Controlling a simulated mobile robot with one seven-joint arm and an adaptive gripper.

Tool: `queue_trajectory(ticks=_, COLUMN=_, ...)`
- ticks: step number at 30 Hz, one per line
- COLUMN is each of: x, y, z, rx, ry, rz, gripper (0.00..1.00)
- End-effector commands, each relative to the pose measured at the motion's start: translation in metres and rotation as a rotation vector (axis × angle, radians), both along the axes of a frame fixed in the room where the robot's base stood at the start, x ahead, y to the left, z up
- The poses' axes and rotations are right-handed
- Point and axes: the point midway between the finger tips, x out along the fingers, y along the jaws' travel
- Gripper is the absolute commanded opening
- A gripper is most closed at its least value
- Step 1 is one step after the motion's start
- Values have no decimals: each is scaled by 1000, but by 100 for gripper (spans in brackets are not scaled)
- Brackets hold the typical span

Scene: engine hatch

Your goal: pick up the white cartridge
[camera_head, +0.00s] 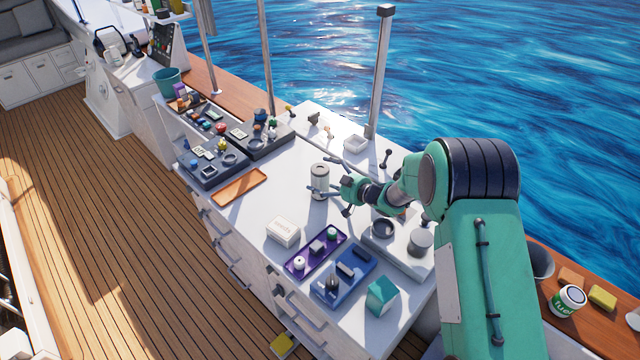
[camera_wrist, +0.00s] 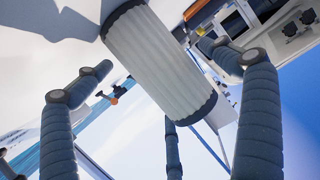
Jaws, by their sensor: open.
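The white cartridge (camera_head: 320,183) is a pale ribbed cylinder with dark end bands, standing upright on the white worktop. In the wrist view the cartridge (camera_wrist: 158,62) fills the upper middle, between my spread fingers. My gripper (camera_head: 321,176) reaches in from the right at the cartridge's height, its fingers extending around it. In the wrist view the fingers of my gripper (camera_wrist: 160,75) show at left, right and bottom. They are open, with a visible gap on the left side; contact on the right side is unclear.
An orange tray (camera_head: 239,186) lies left of the cartridge. A white box (camera_head: 283,232), a purple tray (camera_head: 296,268) and a blue tray (camera_head: 330,293) lie in front. Dark trays (camera_head: 233,178) with small parts stand behind left. A white bowl (camera_head: 356,145) stands behind right.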

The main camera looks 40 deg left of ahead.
Motion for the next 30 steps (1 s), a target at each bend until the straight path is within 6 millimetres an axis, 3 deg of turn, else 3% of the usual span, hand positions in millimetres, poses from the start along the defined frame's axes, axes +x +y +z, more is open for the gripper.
queue_trajectory(ticks=20, x=0, y=8, z=-2, rx=0, ry=1, rz=0, gripper=96)
queue_trajectory(ticks=23, x=0, y=8, z=-3, rx=0, ry=1, rz=0, gripper=82)
queue_trajectory(ticks=28, x=0, y=8, z=-3, rx=0, ry=1, rz=0, gripper=48)
queue_trajectory(ticks=30, x=0, y=8, z=-2, rx=0, ry=1, rz=0, gripper=44)
